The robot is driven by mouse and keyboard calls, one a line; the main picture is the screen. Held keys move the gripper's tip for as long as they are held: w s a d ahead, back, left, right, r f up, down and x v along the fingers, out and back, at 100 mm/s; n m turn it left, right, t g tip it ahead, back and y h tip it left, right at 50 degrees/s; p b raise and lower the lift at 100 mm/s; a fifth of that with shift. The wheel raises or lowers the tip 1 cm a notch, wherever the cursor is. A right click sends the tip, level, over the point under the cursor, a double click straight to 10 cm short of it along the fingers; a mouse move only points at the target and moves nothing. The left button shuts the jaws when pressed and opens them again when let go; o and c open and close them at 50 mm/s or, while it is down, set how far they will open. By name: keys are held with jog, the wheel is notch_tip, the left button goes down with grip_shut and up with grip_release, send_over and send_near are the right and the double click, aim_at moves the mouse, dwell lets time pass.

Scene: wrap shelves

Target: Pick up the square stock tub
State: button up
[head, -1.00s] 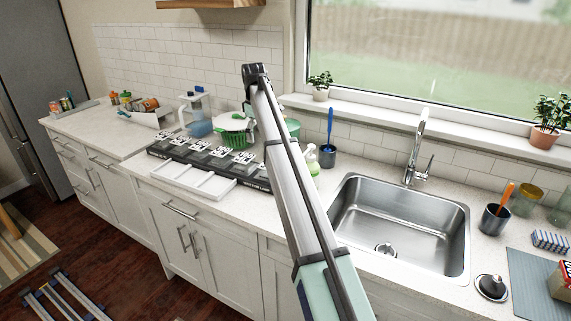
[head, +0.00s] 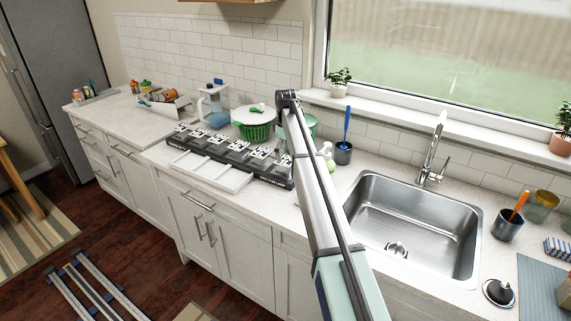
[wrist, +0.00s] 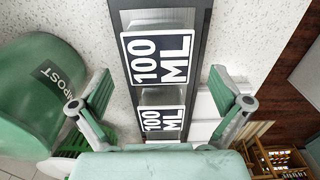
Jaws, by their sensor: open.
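A dark rack (head: 278,179) on the counter holds a row of several squarish tubs with black-and-white labels. I cannot tell which is the square stock tub. My gripper (wrist: 160,92) is open, its two pads apart on either side of the rack's line. Nothing shows between the pads as held. In the head view my arm reaches over the rack's right end and its fingers are not clearly visible.
A green compost bin (wrist: 35,100) stands close left of my gripper in the wrist view. A white divided tray (head: 208,172) lies in front of the rack. A green basket (head: 256,130) and a blue-based pitcher (head: 214,112) stand behind it. The sink (head: 415,235) is right.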

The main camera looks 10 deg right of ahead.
aim_at(286, 160)
jog(key=shift+w+f+p, duration=0.1)
jog(key=shift+f+p, duration=1.3)
jog(key=shift+f, duration=1.25)
jog(key=c, duration=1.1)
